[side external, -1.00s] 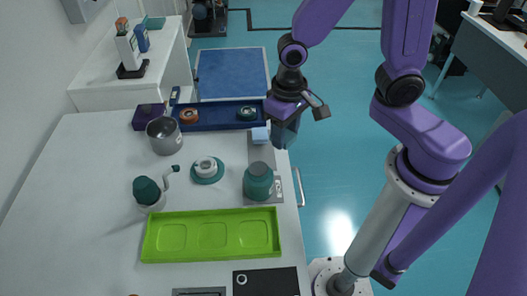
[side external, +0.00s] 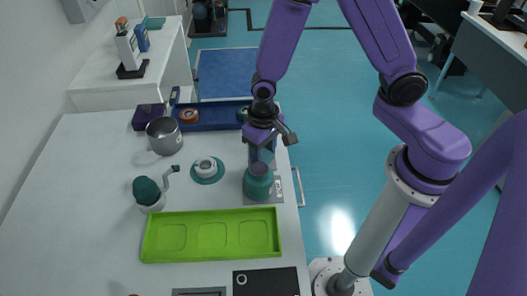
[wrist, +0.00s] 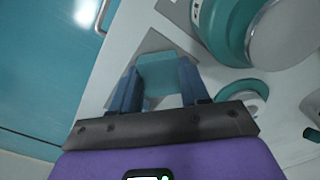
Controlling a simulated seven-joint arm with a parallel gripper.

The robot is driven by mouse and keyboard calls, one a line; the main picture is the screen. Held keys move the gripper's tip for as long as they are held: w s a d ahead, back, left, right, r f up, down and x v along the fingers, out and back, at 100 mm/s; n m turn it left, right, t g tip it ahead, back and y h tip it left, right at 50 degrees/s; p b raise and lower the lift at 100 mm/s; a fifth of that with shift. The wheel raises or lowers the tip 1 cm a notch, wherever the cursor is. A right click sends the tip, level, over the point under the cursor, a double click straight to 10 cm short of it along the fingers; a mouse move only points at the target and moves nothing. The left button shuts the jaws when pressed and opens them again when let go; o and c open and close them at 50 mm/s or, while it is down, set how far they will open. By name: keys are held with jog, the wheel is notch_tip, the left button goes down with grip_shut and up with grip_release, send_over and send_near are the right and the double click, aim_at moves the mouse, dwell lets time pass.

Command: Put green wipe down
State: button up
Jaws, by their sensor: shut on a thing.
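My gripper (side external: 262,158) is over the right part of the white table, just behind the teal jar in the side view. In the wrist view its blue fingers (wrist: 158,85) are shut on a flat teal-green piece, the green wipe (wrist: 160,72). In the side view only a pale bit of the wipe (side external: 268,158) shows between the fingers. A grey plate (wrist: 165,42) lies beyond the wipe in the wrist view. I cannot tell whether the wipe touches it.
The teal jar (side external: 258,183) stands close in front of my gripper. A teal saucer with a white ring (side external: 207,169), a pot (side external: 164,136) and a teal-topped vessel (side external: 148,192) stand to the left. A lime tray (side external: 210,235) lies in front. A navy tray (side external: 216,116) lies behind.

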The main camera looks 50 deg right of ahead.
aim_at(264, 155)
jog(key=shift+f, duration=0.2)
jog(key=shift+f, duration=0.1)
jog(key=o, duration=1.1)
notch_tip(264, 155, up, 12)
jog(key=s+d+r+n, duration=0.2)
jog(key=s+n, duration=0.2)
jog(key=s, duration=0.1)
jog(key=s+d+r+n, duration=0.1)
jog(key=s+d+n, duration=0.2)
jog(key=s, duration=0.3)
jog(key=s+d+r+n, duration=0.2)
jog(key=s+n, duration=0.3)
jog(key=s, duration=0.1)
jog(key=shift+s+d+r+n, duration=0.2)
jog(key=shift+d+r+n, duration=0.05)
jog(key=shift+r+n, duration=0.05)
